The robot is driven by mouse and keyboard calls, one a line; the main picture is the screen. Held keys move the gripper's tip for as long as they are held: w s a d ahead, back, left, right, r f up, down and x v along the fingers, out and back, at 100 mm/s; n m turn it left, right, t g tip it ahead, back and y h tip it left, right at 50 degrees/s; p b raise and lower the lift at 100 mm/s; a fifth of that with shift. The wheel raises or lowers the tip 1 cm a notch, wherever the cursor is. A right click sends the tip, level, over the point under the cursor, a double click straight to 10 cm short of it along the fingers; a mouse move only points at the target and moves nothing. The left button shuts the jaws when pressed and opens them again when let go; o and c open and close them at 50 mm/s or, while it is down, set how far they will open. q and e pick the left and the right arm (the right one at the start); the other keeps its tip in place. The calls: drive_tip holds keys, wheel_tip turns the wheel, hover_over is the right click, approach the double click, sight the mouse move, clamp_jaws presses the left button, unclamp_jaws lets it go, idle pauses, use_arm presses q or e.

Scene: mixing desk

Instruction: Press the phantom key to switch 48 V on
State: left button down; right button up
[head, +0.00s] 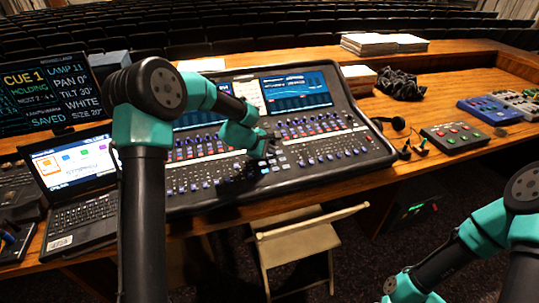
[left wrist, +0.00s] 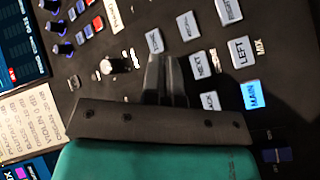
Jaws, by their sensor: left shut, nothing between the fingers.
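The mixing desk (head: 376,152) stands on the wooden table with its screens, knobs and faders facing me. My left gripper (head: 268,146) is low over the middle of its panel, and the arm hides part of the desk. In the left wrist view my left gripper (left wrist: 165,62) is shut and empty among pale square keys. A key marked NEXT (left wrist: 199,65) is just right of the fingertips, and a blue-lit MAIN key (left wrist: 251,95) is farther right. I cannot tell which key is the phantom key, or whether the fingertips touch the panel. My right gripper is out of view.
A laptop (head: 82,215) and a cue monitor (head: 45,95) stand left of the desk. Right of it are a button box (head: 452,136), a headset and a dark cloth heap (head: 400,84). A folding chair (head: 296,243) stands in front.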

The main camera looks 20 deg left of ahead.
sight(270, 158)
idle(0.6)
use_arm(q)
drive_tip(key=shift+s+r, duration=0.1)
drive_tip(key=shift+r, duration=0.55)
drive_tip(key=shift+r, duration=0.15)
drive_tip(key=shift+s+d+r, duration=0.1)
drive_tip(key=shift+r, duration=1.05)
drive_tip(key=shift+s+d+r, duration=0.1)
drive_tip(key=shift+r, duration=1.05)
